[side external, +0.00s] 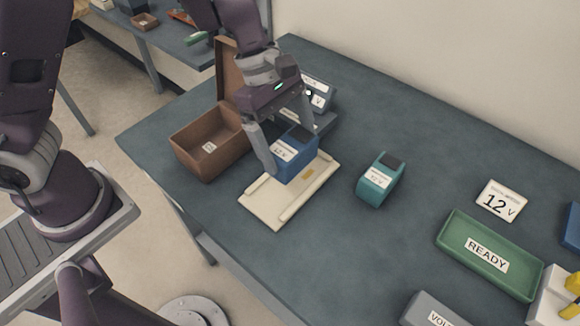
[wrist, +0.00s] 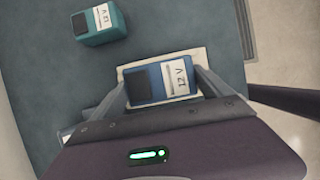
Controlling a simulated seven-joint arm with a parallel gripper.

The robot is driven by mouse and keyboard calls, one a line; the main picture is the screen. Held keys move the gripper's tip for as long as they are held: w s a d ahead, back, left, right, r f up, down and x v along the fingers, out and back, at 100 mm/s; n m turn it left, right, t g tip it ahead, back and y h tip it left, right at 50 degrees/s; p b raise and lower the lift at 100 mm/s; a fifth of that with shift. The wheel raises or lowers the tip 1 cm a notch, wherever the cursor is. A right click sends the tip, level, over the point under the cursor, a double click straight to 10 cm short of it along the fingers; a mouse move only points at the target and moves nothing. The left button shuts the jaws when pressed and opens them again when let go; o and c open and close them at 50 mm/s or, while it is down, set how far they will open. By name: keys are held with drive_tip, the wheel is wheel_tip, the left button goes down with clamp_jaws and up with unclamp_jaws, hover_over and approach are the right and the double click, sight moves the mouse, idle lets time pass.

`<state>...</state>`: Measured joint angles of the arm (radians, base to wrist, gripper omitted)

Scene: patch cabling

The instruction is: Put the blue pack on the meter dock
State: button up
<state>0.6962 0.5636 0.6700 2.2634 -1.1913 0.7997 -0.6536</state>
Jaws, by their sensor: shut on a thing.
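The blue pack (side external: 294,152), labelled 12 V, is between the fingers of my gripper (side external: 290,150), which is shut on it. In the side view it is over the far end of a cream tray-like dock (side external: 272,208) with raised side rails. I cannot tell whether it touches the dock. In the wrist view the blue pack (wrist: 160,80) lies between both fingers of my gripper (wrist: 165,85), with the cream dock (wrist: 202,58) showing around it. A grey device with a labelled display (side external: 318,92) stands behind my gripper, partly hidden.
A teal pack (side external: 380,180) stands right of the dock. An open brown box (side external: 205,150) is at its left. A green READY tray (side external: 488,256), a 12 V card (side external: 501,201) and a grey labelled block (side external: 436,311) are at the right. The table between the teal pack and tray is clear.

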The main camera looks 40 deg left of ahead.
wheel_tip(320, 180, down, 6)
drive_tip(key=shift+r, duration=0.2)
drive_tip(key=shift+f, duration=0.1)
drive_tip(key=o, duration=1.8)
drive_tip(key=shift+o, duration=0.2)
drive_tip(key=s+a+r+m+h, duration=0.1)
drive_tip(key=s+a+r+m, duration=0.2)
drive_tip(key=r, duration=0.6)
drive_tip(key=s+a+r+m, duration=0.2)
drive_tip(key=s+r, duration=0.1)
drive_tip(key=r, duration=0.6)
drive_tip(key=s+a+r+m+t+y, duration=0.2)
drive_tip(key=s+a+m, duration=0.2)
drive_tip(key=s+m, duration=0.2)
drive_tip(key=s+a+r+m+t+y, duration=0.3)
drive_tip(key=s+m, duration=0.3)
drive_tip(key=m, duration=0.1)
drive_tip(key=shift+s+a+t, duration=0.2)
drive_tip(key=shift+a+t, duration=0.1)
drive_tip(key=shift+a, duration=0.1)
